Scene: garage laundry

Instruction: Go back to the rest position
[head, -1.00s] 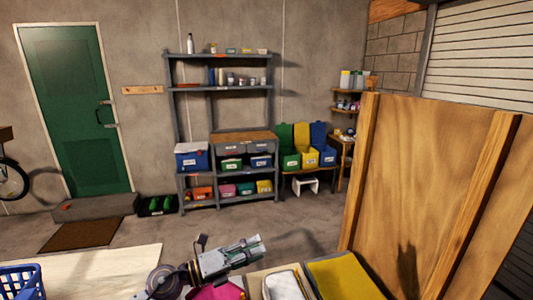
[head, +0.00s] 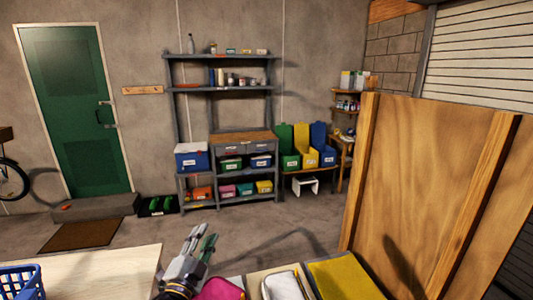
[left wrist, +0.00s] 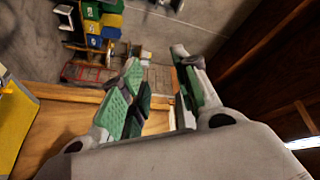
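My left gripper (head: 203,240) is at the bottom middle of the head view, pointing up and away, above the near edge of the work surface. Its grey fingers with green pads also show in the left wrist view (left wrist: 158,65), spread apart with nothing between them. It is open and empty. My right gripper is in neither view. The task names no object.
A tall wooden panel (head: 430,190) stands close on the right. A pale tabletop (head: 100,270) holds a blue basket (head: 20,282) at the left. Pink cloth (head: 222,289), a white item (head: 283,286) and yellow cloth (head: 343,278) lie below. Open floor stretches to the shelf (head: 220,60).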

